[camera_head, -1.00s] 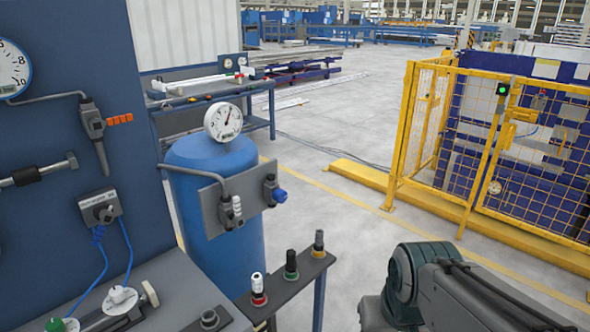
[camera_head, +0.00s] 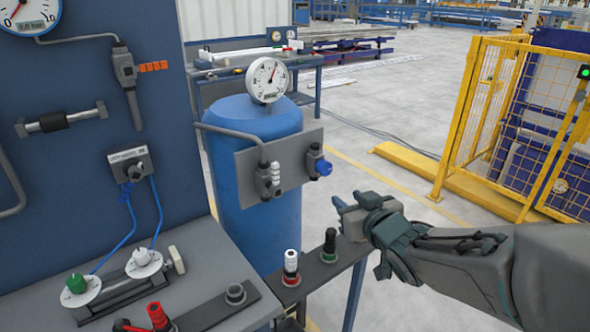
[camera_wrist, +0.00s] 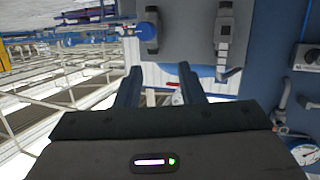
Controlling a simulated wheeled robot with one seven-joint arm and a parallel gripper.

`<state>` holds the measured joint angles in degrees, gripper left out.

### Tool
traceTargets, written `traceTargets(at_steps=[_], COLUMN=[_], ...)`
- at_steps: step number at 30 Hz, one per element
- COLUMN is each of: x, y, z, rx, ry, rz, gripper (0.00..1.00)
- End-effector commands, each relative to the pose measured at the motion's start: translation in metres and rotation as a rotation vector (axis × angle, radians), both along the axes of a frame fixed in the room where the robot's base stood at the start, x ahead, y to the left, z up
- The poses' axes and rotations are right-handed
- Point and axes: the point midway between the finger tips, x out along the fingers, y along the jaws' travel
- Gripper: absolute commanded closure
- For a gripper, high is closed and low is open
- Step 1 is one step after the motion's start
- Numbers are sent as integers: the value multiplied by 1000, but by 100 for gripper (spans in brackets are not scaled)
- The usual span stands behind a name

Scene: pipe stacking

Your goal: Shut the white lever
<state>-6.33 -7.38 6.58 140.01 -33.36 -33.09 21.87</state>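A white-topped handle (camera_head: 291,262) with a red base stands upright on the narrow dark shelf in the head view. A small white ribbed part (camera_head: 275,178) also sits on the grey plate of the blue tank; I cannot tell which of the two is the lever. My gripper (camera_head: 347,203) is up in front of the tank, right of the plate and above the shelf, apart from both. In the wrist view its two fingers (camera_wrist: 160,80) are spread with a clear gap and hold nothing. The wrist view also shows the plate (camera_wrist: 188,28).
A black handle with a green base (camera_head: 329,245) stands just below my gripper. A blue knob (camera_head: 323,168) sticks out of the plate (camera_head: 284,158). The white-and-green-knob manifold (camera_head: 115,287) is on the left bench.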

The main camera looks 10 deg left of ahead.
Motion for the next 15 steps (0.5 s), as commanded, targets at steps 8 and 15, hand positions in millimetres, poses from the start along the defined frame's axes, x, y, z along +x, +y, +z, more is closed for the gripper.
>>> traceTargets(at_steps=[8, 15], x=[-18, -17], y=[65, 83], z=[4, 8], rx=[169, 204], ry=[-126, -144], rz=[274, 326], gripper=[65, 65])
